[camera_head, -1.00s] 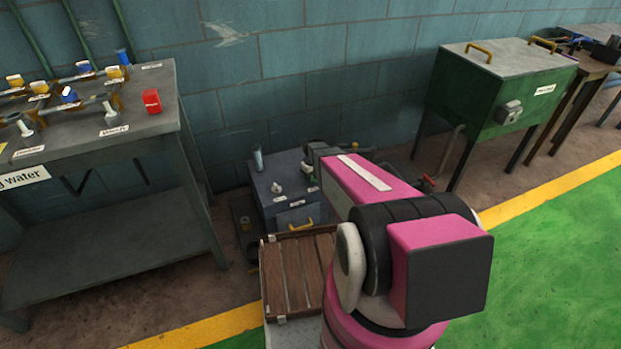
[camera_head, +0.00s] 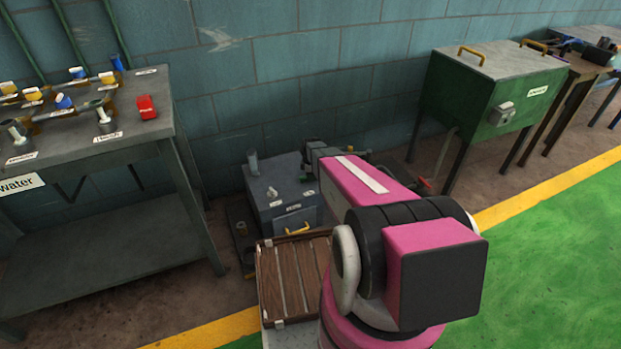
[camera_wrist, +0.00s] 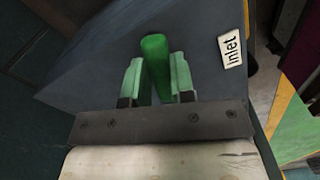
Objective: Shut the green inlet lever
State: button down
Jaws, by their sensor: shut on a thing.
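The green inlet lever (camera_wrist: 155,66) shows in the wrist view as a rounded green bar over a dark grey surface. The fingers of my gripper (camera_wrist: 156,80) are pale green and stand on either side of it, shut on it. A white "Inlet" label (camera_wrist: 231,48) is on the surface to the right of the lever. In the head view the grey-blue box (camera_head: 280,190) stands low by the wall, and my arm reaches to its right side. The lever and my fingertips are hidden behind my arm there.
A grey workbench (camera_head: 90,150) with valves and a red block (camera_head: 146,106) stands at the left. A slatted wooden tray (camera_head: 290,278) lies in front of the box. A green cabinet (camera_head: 485,90) on legs stands at the right. Green floor is clear at the lower right.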

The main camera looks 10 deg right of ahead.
jog(key=shift+w+n, duration=0.4)
jog(key=shift+n, duration=0.6)
jog(key=shift+w+n, duration=0.35)
jog(key=shift+n, duration=0.65)
jog(key=c, duration=1)
grip_release()
jog(key=shift+o, duration=0.2)
notch_tip(320, 180, up, 11)
jog(key=shift+f, duration=0.1)
jog(key=s+a+r+m, duration=0.1)
jog(key=s+r+m, duration=0.5)
jog(key=s+m, duration=0.4)
jog(key=s+a+r+m, duration=0.2)
jog(key=s+r+m, duration=0.4)
jog(key=s+m, duration=0.4)
jog(key=s, duration=0.5)
jog(key=shift+s, duration=0.2)
